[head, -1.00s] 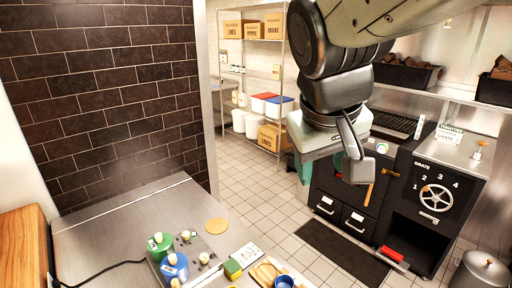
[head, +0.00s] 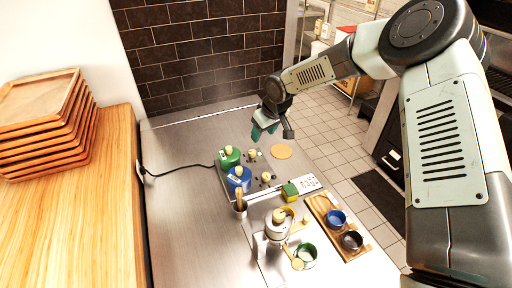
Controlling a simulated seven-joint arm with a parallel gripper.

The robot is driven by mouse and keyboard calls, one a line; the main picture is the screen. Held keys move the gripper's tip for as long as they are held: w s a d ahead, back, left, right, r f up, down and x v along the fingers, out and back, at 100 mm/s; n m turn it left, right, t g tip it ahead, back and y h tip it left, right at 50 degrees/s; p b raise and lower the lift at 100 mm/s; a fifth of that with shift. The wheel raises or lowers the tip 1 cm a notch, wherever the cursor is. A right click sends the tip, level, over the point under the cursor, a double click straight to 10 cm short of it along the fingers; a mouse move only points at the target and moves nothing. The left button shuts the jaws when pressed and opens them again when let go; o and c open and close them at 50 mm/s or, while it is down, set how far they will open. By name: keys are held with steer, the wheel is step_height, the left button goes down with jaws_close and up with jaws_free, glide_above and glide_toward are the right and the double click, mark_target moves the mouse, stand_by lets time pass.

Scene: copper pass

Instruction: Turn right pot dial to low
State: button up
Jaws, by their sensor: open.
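My gripper (head: 272,133) is open and empty, above the far part of the steel counter, just beyond the hob plate. A green pot (head: 229,159) and a blue pot (head: 238,183) stand on the plate, each with a cream lid knob. To their right are two cream dials: one beside the green pot (head: 252,154) and one beside the blue pot (head: 266,178). Small dark marks lie around the dials. I cannot read the dial settings at this size. The gripper is nearer the green pot's dial and appears apart from it.
A round tan disc (head: 281,151) lies right of the dials. A green-yellow sponge (head: 290,192), a white card (head: 307,184), a metal device (head: 275,232) and a wooden tray (head: 357,250) with cups are nearer. A black cord (head: 178,172) runs left. Stacked wooden trays (head: 45,125) stand far left.

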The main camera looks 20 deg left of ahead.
mark_target(253, 152)
steer(key=x, duration=1.2)
steer(key=shift+s+a+f, duration=0.15)
steer(key=shift+a, duration=0.35)
jaws_close()
